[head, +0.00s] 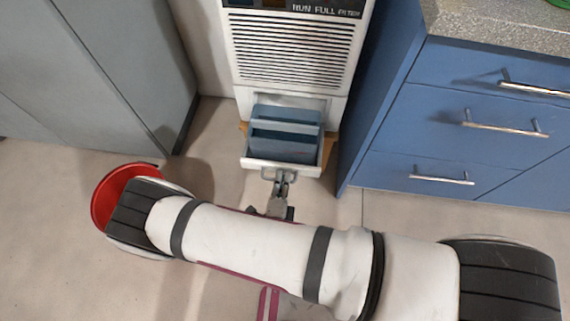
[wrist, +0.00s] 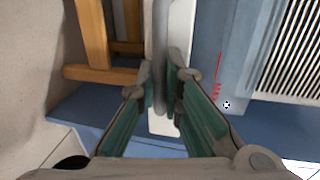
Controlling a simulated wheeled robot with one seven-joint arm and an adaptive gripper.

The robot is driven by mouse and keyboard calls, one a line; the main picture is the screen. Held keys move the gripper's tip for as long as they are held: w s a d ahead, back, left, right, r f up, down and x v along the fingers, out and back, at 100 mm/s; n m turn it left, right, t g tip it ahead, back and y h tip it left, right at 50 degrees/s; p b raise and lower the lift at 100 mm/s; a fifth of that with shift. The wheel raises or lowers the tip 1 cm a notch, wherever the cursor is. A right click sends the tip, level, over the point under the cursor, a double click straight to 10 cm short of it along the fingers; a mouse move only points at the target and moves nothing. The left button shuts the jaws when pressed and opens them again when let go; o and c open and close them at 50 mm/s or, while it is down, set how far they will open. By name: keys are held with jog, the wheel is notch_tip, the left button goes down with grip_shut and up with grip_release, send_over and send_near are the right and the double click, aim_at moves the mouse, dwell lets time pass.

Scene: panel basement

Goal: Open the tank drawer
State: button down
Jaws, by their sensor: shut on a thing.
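The tank drawer (head: 283,167) is at the bottom of a white dehumidifier (head: 290,52) in the head view. It stands pulled out, and a blue-grey tank (head: 284,147) shows inside it. A grey bar handle (head: 266,174) is on the drawer's front; in the wrist view the handle (wrist: 160,50) runs upright between my fingers. My gripper (head: 281,184) is shut on this handle, one finger on each side, as the wrist view (wrist: 160,82) shows. The fingertips are small and partly unclear in the head view.
A wooden stand (wrist: 95,45) is beneath the dehumidifier. Blue cabinets (head: 455,125) with bar handles stand close on the right, a grey cabinet (head: 100,60) on the left. A red round object (head: 112,190) is on the floor, partly behind my arm. Floor in front of the drawer is clear apart from my arm.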

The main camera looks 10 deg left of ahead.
jog(key=shift+s, duration=0.75)
jog(key=c, duration=2)
grip_release()
jog(key=shift+s, duration=0.1)
jog(key=v, duration=0.7)
jog(key=shift+s, duration=0.2)
